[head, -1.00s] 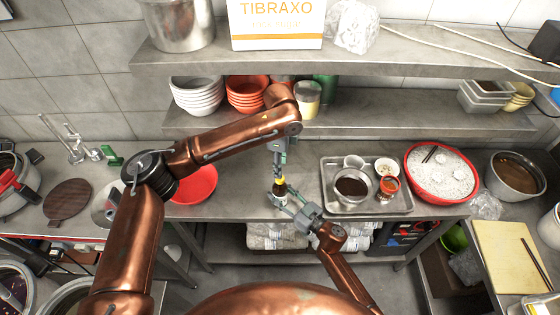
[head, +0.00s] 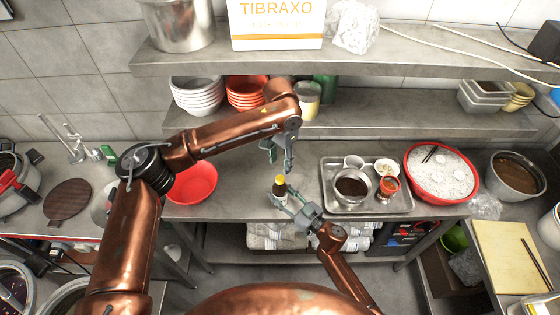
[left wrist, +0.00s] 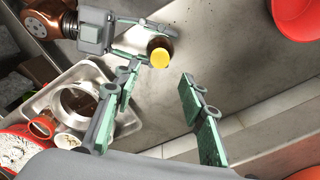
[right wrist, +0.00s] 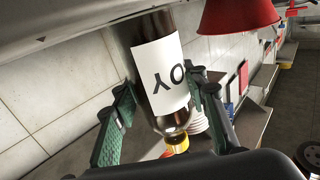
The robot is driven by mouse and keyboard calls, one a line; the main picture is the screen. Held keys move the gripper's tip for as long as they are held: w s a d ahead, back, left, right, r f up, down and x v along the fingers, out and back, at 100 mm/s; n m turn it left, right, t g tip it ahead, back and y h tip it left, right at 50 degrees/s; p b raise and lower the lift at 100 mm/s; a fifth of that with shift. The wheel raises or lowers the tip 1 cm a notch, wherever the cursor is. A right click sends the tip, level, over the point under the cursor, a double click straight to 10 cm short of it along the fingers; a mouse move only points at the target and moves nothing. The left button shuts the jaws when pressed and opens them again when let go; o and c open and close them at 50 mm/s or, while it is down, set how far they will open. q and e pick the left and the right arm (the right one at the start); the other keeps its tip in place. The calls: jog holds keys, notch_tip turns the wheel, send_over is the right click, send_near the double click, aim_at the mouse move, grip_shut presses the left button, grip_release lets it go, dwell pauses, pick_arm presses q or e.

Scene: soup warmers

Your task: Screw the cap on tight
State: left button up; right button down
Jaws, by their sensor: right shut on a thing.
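A dark soy bottle with a white label (right wrist: 163,75) stands roughly upright in the head view, with a yellow cap (head: 280,179) on its top. The cap also shows from above in the left wrist view (left wrist: 160,57). My right gripper (head: 283,203) is shut on the bottle's body, below the cap, near the counter's front edge. My left gripper (head: 278,155) is open and empty, just above the cap and apart from it. Its two fingers are spread wide in the left wrist view (left wrist: 163,112). How tightly the cap sits cannot be seen.
A metal tray (head: 340,206) with several small bowls stands to the right of the bottle. A red bowl (head: 193,184) is on the left. A large red basin (head: 440,174) is farther right. A shelf (head: 370,118) with stacked bowls runs behind my left arm.

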aim_at(280, 178)
pick_arm(q)
jog(key=shift+f, duration=0.1)
jog(key=shift+f, duration=3.9)
grip_shut()
jog(key=shift+o, duration=0.7)
grip_release()
notch_tip(280, 178, up, 12)
